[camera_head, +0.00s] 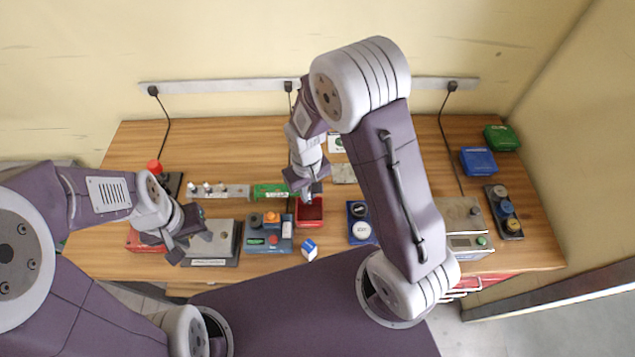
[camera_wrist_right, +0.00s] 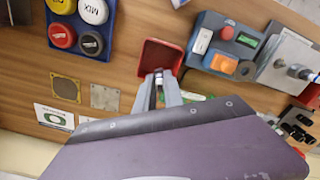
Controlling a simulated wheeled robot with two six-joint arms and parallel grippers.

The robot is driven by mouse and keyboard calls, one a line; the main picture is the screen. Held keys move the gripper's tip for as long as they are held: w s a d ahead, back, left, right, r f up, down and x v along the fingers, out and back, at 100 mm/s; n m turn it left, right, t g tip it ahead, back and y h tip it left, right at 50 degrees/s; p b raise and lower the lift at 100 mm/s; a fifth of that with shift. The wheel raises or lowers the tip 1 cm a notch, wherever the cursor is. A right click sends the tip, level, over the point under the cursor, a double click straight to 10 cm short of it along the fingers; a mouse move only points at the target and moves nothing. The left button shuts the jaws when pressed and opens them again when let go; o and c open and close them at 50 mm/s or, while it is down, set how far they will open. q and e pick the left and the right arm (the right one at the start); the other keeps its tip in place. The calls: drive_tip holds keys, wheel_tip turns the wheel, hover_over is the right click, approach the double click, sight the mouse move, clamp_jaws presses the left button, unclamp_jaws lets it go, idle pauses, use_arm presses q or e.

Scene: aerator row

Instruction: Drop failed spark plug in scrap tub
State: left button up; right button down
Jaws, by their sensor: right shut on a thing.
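My right gripper (camera_head: 306,192) is shut on a small spark plug, which shows as a pale piece (camera_wrist_right: 158,80) between the fingertips in the right wrist view. The plug is mostly hidden by the fingers. The red open tub (camera_head: 311,219) lies just in front of the gripper, and its near rim is close to the fingertips. In the right wrist view the red tub (camera_wrist_right: 161,57) looks empty, with the fingertips at its edge. My left gripper (camera_head: 192,243) is open and empty over the grey tester box at the left.
A grey rail (camera_head: 222,191) with several upright plugs stands at the back left, beside a green strip (camera_head: 270,191). A blue button box (camera_head: 266,241) is left of the tub. A blue tray (camera_head: 357,210) with round caps is to its right. A white-and-blue block (camera_head: 309,249) lies in front.

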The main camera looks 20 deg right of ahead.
drive_tip(key=shift+s+f, duration=0.1)
drive_tip(key=shift+f, duration=0.05)
drive_tip(key=shift+d+f+b, duration=0.1)
drive_tip(key=shift+f+b, duration=0.15)
drive_tip(key=shift+b, duration=0.15)
wheel_tip(320, 180, down, 4)
drive_tip(key=b, duration=0.3)
drive_tip(key=shift+r, duration=0.4)
drive_tip(key=c, duration=1.4)
unclamp_jaws()
drive_tip(key=shift+o, duration=0.2)
drive_tip(key=shift+r, duration=0.15)
wheel_tip(320, 180, up, 7)
drive_tip(key=p, duration=0.7)
